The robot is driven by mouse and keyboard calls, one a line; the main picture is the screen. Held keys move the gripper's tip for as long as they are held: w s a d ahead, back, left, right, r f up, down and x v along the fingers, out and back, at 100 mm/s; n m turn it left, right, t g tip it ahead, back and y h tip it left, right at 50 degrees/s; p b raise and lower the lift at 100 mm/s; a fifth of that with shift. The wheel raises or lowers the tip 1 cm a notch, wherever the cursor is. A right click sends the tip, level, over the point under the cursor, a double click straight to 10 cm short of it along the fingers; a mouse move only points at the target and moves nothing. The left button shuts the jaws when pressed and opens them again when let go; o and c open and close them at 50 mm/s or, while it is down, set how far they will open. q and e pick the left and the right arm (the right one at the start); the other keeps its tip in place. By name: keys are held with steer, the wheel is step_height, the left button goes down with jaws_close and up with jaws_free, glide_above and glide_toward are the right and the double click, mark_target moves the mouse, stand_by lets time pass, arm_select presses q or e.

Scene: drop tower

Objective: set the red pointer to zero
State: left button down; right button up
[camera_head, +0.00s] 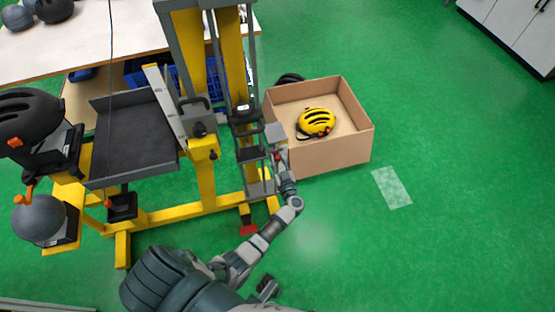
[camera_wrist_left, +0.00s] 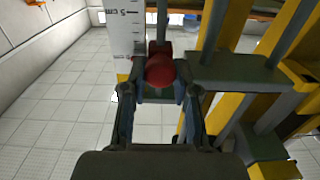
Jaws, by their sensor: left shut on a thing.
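The red pointer shows as a rounded red knob (camera_wrist_left: 160,70) in the left wrist view, beside the lower part of a white scale (camera_wrist_left: 122,38) with a "5 cm" mark. The knob sits below that mark; its exact reading cannot be told. My left gripper (camera_wrist_left: 160,90) is shut on the knob, with a finger on each side. In the head view my left gripper (camera_head: 279,153) is at the right side of the drop tower (camera_head: 205,180), and the pointer is mostly hidden there. A dark part at the bottom edge may be my right gripper (camera_head: 266,287); its jaws are unclear.
A cardboard box (camera_head: 335,153) holding a yellow helmet (camera_head: 316,122) stands close right of the gripper. Dark helmets and grey headforms are at the left. A workbench (camera_head: 90,35) is behind the tower.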

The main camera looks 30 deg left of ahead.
arm_select(q)
steer(key=c, duration=1)
jaws_free()
steer(key=shift+s+d+f, duration=0.2)
steer(key=shift+f, duration=0.05)
steer(key=shift+o, duration=0.6)
steer(key=shift+s+d+r, duration=0.1)
steer(key=shift+r, duration=0.05)
steer(key=shift+d+r, duration=0.1)
steer(key=shift+d, duration=0.1)
steer(key=v, duration=0.7)
steer(key=shift+s+d, duration=0.25)
steer(key=shift+d, duration=0.05)
